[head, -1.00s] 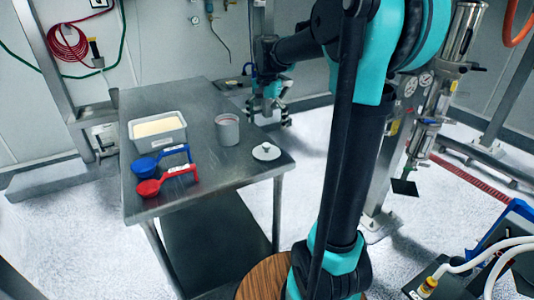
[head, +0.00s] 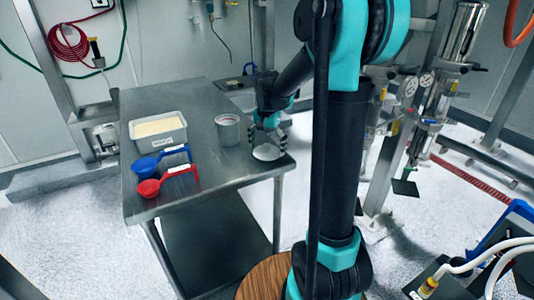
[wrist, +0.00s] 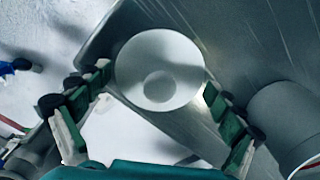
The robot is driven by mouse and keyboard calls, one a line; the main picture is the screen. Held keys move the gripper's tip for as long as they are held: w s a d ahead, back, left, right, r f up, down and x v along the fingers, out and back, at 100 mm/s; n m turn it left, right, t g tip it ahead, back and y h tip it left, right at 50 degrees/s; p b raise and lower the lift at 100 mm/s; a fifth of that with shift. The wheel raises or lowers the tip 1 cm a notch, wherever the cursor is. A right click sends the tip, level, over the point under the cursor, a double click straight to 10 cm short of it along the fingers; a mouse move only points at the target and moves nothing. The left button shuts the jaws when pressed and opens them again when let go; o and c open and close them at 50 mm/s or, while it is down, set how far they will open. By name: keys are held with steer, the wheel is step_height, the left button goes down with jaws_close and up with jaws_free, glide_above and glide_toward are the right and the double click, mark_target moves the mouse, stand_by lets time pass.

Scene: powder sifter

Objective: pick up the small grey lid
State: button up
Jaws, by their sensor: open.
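The small grey lid (head: 268,152) lies on the metal table (head: 222,172) near its right front corner. In the wrist view the lid (wrist: 160,70) shows as a pale round disc with a round knob, between the two fingers. My gripper (head: 268,138) is at the lid and partly covers its far side in the head view. In the wrist view my gripper (wrist: 160,98) is open, one finger on each side of the lid. I cannot tell whether the fingers touch it.
A grey cylindrical pot (head: 228,130) stands left of the lid, close to my gripper. It also shows in the wrist view (wrist: 285,120). A tub of pale powder (head: 158,130), a blue scoop (head: 148,165) and a red scoop (head: 150,187) are further left.

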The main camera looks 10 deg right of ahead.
steer(key=shift+c, duration=0.5)
steer(key=c, duration=0.9)
steer(key=shift+s, duration=0.1)
